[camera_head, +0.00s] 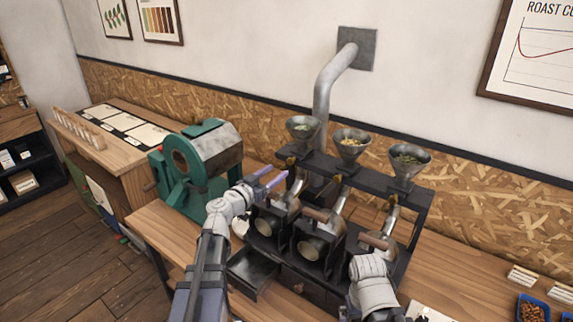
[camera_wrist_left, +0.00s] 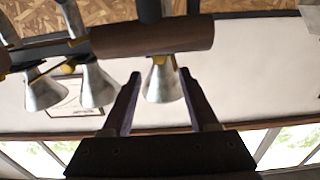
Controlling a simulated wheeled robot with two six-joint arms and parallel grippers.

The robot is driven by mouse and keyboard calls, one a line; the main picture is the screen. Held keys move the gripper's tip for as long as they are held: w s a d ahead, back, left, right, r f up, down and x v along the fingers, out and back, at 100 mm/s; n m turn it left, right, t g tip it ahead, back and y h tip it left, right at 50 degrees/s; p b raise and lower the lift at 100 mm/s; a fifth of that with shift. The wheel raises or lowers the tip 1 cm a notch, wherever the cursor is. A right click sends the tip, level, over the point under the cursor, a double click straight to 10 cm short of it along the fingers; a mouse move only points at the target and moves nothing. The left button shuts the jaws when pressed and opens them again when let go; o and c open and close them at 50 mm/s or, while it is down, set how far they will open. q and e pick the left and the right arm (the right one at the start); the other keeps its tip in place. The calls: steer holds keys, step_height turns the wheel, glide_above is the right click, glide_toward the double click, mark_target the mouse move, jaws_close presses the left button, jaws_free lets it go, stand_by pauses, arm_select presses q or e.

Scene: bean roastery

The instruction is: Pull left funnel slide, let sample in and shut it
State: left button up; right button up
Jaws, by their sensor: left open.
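Three metal funnels stand in a row on a dark rack: the left one (camera_head: 303,128), the middle one (camera_head: 351,141) and the right one (camera_head: 408,160), each with beans inside. A small brass-coloured piece (camera_head: 290,160) sits below the left funnel. My left gripper (camera_head: 277,171) is open and empty, its purple fingers just left of that piece, apparently not touching it. In the left wrist view, the gripper (camera_wrist_left: 158,75) has a funnel (camera_wrist_left: 162,83) beyond its spread fingers and a brown cylinder (camera_wrist_left: 152,38) across the view. My right wrist (camera_head: 372,285) is low at the right; its fingers are hidden.
Below the funnels are several dark roasting drums (camera_head: 312,246) with brown handles close to both arms. A green machine (camera_head: 200,165) stands left of the rack. An open dark drawer (camera_head: 252,270) juts out in front. Blue trays (camera_head: 533,309) lie at the far right.

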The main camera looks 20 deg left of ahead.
mark_target(289, 162)
arm_select(q)
steer(key=x, duration=0.6)
steer(key=shift+w, duration=0.25)
steer(key=shift+c, duration=0.3)
jaws_close()
stand_by(0.8)
